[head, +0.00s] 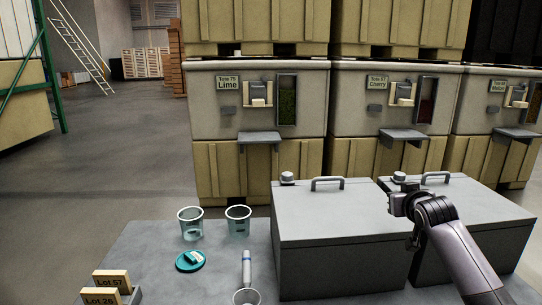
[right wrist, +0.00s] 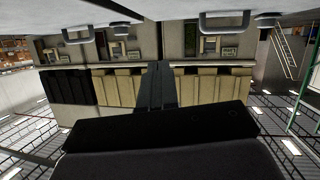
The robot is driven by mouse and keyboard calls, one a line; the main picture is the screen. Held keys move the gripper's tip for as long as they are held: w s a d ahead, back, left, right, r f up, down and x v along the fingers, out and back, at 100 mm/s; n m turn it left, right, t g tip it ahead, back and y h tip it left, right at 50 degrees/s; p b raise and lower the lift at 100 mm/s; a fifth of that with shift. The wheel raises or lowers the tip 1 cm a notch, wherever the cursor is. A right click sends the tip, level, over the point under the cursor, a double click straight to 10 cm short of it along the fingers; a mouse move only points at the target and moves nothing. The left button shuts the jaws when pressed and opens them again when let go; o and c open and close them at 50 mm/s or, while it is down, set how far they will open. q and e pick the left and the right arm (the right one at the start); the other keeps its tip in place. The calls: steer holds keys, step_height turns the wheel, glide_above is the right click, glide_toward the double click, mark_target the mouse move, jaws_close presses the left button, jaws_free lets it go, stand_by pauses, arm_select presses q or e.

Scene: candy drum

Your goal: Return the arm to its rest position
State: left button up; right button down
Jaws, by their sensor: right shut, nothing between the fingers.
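My left arm and gripper are not in view.
A left grey lidded box (head: 325,240) stands on the grey table (head: 145,245). Lime (head: 258,100) and Cherry dispensers (head: 380,95) stand behind.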

steer(key=s+d+r+m+h, duration=0.1)
steer(key=s+d+r+h, duration=0.1)
steer(key=d, duration=0.7)
steer(key=s+d+r+h, duration=0.2)
steer(key=d, duration=0.8)
steer(key=s+a+f+n+g+y, duration=0.15)
steer(key=s+a+f, duration=0.35)
steer(key=f, duration=0.5)
steer(key=s+a+f+n+y, duration=0.1)
steer(key=s+a+f+n, duration=0.2)
steer(key=s+f, duration=0.55)
steer(key=s+a+f+n+g+y, duration=0.15)
steer(key=s+a+f, duration=0.4)
steer(key=f, duration=0.55)
steer(key=s+a+f+n+g+y, duration=0.1)
steer(key=s+a+f, duration=0.15)
steer(key=s, duration=0.45)
steer(key=s+a+f+n+y, duration=0.1)
steer(key=s+a+f, duration=0.15)
steer(key=s, duration=0.45)
steer(key=s+a+f+g+y, duration=0.1)
steer(key=s+a, duration=0.2)
steer(key=s, duration=0.4)
steer(key=a+r+m+t+p, duration=0.1)
steer(key=a+m, duration=0.4)
steer(key=a, duration=0.4)
steer(key=shift+w+a, duration=0.35)
steer(key=shift+w, duration=0.05)
